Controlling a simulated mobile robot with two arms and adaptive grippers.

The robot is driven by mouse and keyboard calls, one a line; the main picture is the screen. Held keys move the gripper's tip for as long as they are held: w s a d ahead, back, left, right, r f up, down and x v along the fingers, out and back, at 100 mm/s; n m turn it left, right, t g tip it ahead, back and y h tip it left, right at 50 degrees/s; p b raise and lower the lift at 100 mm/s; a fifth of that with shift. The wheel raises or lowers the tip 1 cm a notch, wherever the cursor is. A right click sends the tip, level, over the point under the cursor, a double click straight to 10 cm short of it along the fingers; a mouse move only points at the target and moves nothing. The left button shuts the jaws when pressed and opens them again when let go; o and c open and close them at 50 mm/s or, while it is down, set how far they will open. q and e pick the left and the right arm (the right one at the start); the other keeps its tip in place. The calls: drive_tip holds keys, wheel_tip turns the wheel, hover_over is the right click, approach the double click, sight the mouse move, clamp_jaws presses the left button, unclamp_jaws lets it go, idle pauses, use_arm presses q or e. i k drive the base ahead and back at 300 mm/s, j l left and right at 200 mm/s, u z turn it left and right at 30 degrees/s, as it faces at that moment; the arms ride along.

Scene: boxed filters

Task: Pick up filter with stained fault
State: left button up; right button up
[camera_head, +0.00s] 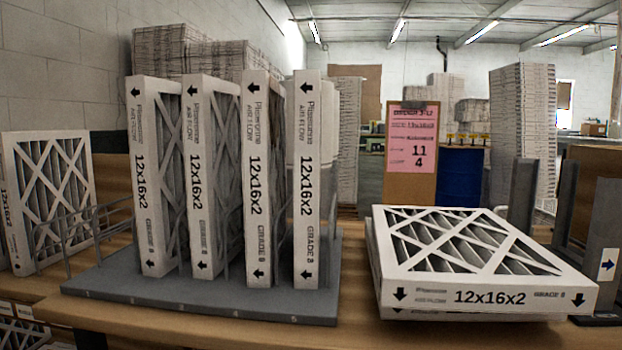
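Several white-framed 12x16x2 filters stand upright in a grey slotted rack (200,297): the first (150,190), second (203,190), third (258,190) and fourth (305,190) from the left. Their narrow printed edges face me, so their broad faces are mostly hidden. Another filter (50,195) stands at the far left with its lattice face partly showing. At the right, a filter (485,295) lies flat on top of at least one more. Neither of my grippers is in view.
The wooden table (200,335) has a bare gap between rack and flat stack. A wire holder (85,235) stands at the left. Grey uprights (523,195) stand behind the stack's right side. A clipboard with a pink sheet (411,145) stands behind. Tall stacks (522,130) fill the background.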

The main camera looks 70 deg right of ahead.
sight(262, 97)
drive_tip(key=i+z, duration=0.1)
drive_tip(key=z, duration=2)
drive_tip(key=l+z, duration=0.15)
drive_tip(key=k+j, duration=0.05)
